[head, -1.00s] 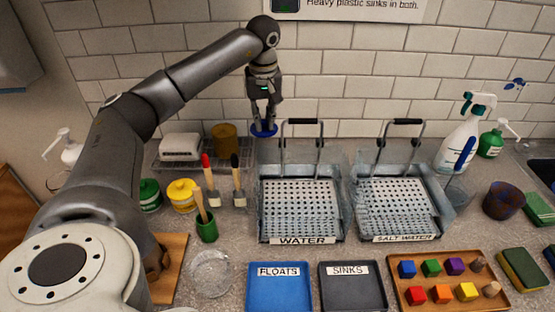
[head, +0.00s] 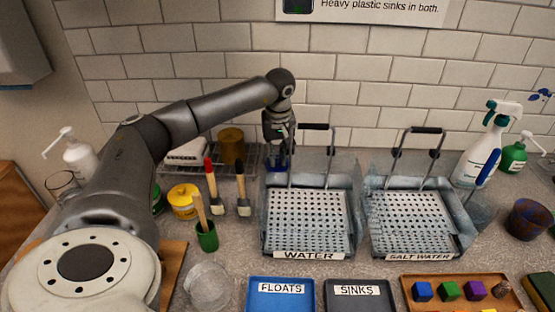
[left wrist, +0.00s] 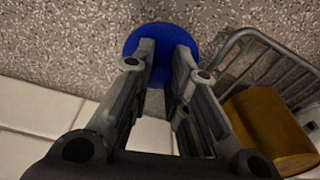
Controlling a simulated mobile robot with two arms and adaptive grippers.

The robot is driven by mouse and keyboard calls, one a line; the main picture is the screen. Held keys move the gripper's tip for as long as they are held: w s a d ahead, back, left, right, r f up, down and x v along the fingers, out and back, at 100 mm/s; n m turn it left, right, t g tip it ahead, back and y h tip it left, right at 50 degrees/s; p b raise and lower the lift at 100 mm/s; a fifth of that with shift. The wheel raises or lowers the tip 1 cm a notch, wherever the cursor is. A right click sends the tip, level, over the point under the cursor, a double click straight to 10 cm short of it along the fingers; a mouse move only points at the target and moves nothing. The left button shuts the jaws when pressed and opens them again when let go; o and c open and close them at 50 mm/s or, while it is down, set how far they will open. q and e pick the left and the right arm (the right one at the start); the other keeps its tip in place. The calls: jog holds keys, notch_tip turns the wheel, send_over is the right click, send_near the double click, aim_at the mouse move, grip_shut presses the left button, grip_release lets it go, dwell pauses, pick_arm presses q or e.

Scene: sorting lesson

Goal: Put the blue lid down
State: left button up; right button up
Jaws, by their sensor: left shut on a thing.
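The blue lid (left wrist: 160,40) is a round disc, held between the fingertips of my left gripper (left wrist: 164,52) in the left wrist view. Speckled countertop shows around it; I cannot tell whether the lid touches the counter. In the head view my left gripper (head: 279,150) points down behind the water tub (head: 308,222), near the back wall. Only a small part of the lid (head: 277,166) shows there, behind the tub's rear edge and handle. My right gripper is not in view.
A wire rack (left wrist: 252,45) with a yellow-brown cylinder (left wrist: 265,122) stands close beside the gripper. The tiled wall (head: 200,80) is just behind. The salt water tub (head: 412,222) is to the right. Paint brushes (head: 213,187) and a yellow jar (head: 184,200) stand left of the water tub.

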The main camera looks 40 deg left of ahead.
pick_arm(q)
notch_tip(320, 180, down, 2)
jog(key=shift+f, duration=0.1)
jog(key=o, duration=0.7)
jog(key=shift+f, duration=0.1)
jog(key=shift+o, duration=0.2)
